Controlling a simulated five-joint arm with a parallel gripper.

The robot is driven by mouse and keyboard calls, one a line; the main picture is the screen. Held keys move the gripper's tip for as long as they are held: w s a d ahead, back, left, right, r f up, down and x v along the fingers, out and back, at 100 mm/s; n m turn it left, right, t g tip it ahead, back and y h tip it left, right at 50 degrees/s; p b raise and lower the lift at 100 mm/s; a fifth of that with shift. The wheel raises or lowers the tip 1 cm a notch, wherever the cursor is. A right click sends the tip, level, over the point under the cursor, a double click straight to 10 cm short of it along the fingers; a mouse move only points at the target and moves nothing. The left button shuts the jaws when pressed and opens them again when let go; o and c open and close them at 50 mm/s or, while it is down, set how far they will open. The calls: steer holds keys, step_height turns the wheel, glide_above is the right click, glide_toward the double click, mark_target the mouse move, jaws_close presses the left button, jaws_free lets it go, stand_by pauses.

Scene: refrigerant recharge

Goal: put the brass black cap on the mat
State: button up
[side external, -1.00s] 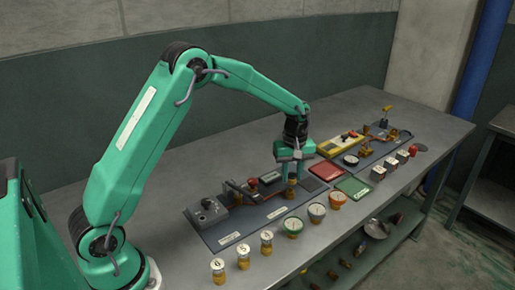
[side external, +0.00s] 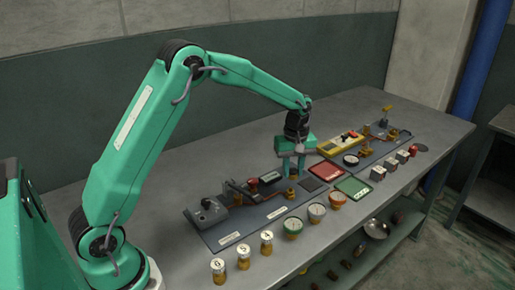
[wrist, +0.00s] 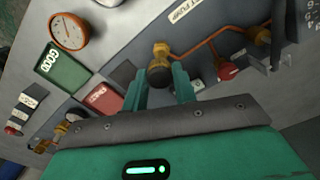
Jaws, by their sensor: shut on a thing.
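The black cap (wrist: 159,77) shows in the wrist view between the two fingers of my gripper (wrist: 161,85), which is shut on it. A brass fitting (wrist: 161,51) adjoins the cap; I cannot tell whether the cap is still seated on it. In the side view my gripper (side external: 291,172) points down at this brass fitting (side external: 291,194), and its fingers hide the cap. The mat, a dark square (side external: 311,184), lies flat just right of my gripper.
A red tray (side external: 325,170) and a green tray (side external: 351,187) lie right of the mat. Gauges, including an orange one (side external: 337,200), and numbered brass canisters (side external: 267,242) line the front. A valve panel (side external: 233,225) lies left, a yellow device (side external: 341,142) behind right.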

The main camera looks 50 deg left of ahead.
steer(key=w+d+r+n, duration=0.3)
steer(key=w+d+n, duration=0.1)
steer(key=d, duration=0.5)
steer(key=shift+d+r+n, duration=0.3)
steer(key=shift+r+n, duration=0.1)
steer(key=shift+n, duration=0.1)
steer(key=shift+a, duration=0.1)
glide_above(310, 184)
step_height(310, 184, down, 7)
steer(key=shift+w, duration=0.1)
steer(key=shift+f, duration=2)
steer(key=shift+f, duration=0.1)
steer(key=o, duration=1)
steer(key=shift+c, duration=0.2)
